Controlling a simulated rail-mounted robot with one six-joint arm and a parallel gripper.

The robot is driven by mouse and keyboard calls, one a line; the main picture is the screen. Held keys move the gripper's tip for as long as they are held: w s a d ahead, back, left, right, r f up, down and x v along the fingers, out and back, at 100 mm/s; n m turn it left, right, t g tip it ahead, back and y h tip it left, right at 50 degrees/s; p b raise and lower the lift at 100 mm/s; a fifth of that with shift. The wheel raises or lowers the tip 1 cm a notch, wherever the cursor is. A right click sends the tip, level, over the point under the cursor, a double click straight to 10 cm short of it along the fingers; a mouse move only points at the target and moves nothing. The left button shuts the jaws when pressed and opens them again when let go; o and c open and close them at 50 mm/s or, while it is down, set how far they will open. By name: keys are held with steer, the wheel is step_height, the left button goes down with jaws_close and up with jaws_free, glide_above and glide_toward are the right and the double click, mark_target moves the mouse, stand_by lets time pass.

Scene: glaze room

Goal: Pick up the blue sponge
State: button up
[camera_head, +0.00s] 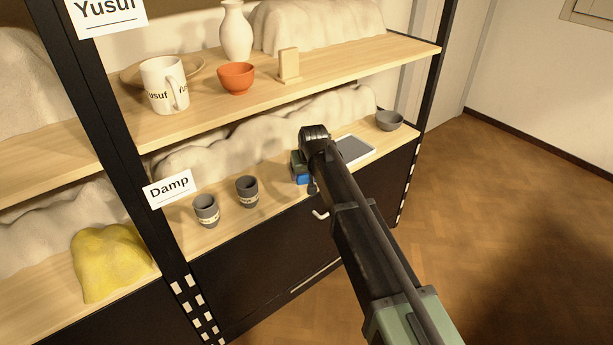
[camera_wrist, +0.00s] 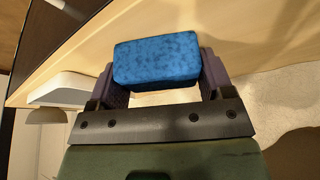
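The blue sponge (camera_wrist: 158,61) is a rounded block with darker speckles. In the wrist view it fills the space between the two fingers of my gripper (camera_wrist: 158,75), with a finger against each short end. In the head view my gripper (camera_head: 304,176) is over the lower shelf, beside the grey tablet-like panel. Part of the sponge (camera_head: 303,180) shows there as a blue patch beneath my wrist; my arm hides the rest. I cannot tell whether the sponge rests on the shelf or is slightly above it.
A flat grey panel (camera_head: 355,149) and a grey bowl (camera_head: 389,120) are to the right. The upper shelf (camera_head: 345,72) overhangs behind. White draped cloth (camera_head: 225,150) covers the back of the lower shelf (camera_head: 270,214).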

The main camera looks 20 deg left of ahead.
steer(key=shift+c, duration=0.9)
steer(key=shift+r, duration=0.1)
steer(key=shift+r+p, duration=0.6)
steer(key=shift+p, duration=0.1)
step_height(320, 180, up, 3)
steer(key=p, duration=0.3)
steer(key=s+d, duration=1)
steer(key=s, duration=0.4)
steer(key=shift+s+d+f+b, duration=0.15)
steer(key=shift+s+f+b, duration=0.25)
steer(key=shift+f+b, duration=0.05)
